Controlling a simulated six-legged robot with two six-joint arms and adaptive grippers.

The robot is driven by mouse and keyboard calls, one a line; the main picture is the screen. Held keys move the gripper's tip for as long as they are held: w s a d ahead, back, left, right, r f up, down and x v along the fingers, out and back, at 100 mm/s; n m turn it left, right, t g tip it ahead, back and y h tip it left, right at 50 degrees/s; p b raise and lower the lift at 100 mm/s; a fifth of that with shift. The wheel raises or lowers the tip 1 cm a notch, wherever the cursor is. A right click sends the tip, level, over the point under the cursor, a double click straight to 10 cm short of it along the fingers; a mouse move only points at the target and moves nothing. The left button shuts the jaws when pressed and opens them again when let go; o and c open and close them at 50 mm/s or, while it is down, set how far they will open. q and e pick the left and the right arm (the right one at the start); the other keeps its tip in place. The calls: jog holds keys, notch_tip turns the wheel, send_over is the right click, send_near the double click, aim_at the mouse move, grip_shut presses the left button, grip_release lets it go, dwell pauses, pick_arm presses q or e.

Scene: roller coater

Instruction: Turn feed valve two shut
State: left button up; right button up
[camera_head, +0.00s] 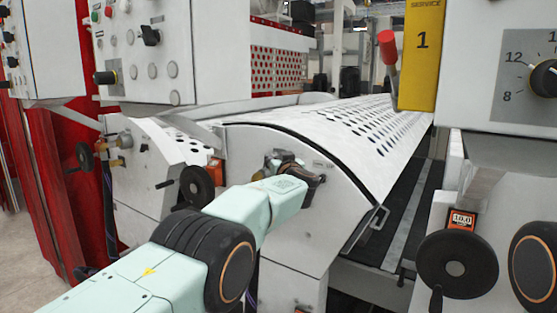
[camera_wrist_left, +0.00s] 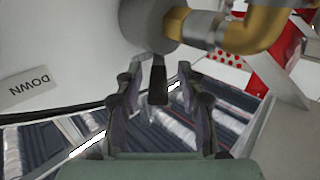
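In the left wrist view a feed valve shows as a grey round body (camera_wrist_left: 148,24) with a brass elbow pipe (camera_wrist_left: 258,32) at its right. Its short dark lever (camera_wrist_left: 158,82) points toward my gripper. My left gripper (camera_wrist_left: 159,84) is open, one finger on each side of the lever, with gaps visible on both sides. In the head view my left gripper (camera_head: 292,172) is at the white end panel (camera_head: 310,225) of the coater and hides most of the valve. I cannot read a valve number. My right gripper is not in view.
A "DOWN" label (camera_wrist_left: 31,89) is beside the valve. A black handwheel (camera_head: 197,187) stands close to my left arm, and another (camera_head: 457,265) is at the lower right. Another small valve (camera_head: 84,155) is on the left unit. The perforated white cover (camera_head: 375,125) lies behind.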

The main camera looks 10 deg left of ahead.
pick_arm(q)
jog(key=shift+s+d+r, duration=0.25)
jog(key=shift+s, duration=0.15)
jog(key=shift+s+d, duration=0.1)
jog(key=shift+s+d+f, duration=0.1)
jog(key=shift+f, duration=0.1)
jog(key=v, duration=0.6)
jog(key=shift+s, duration=0.35)
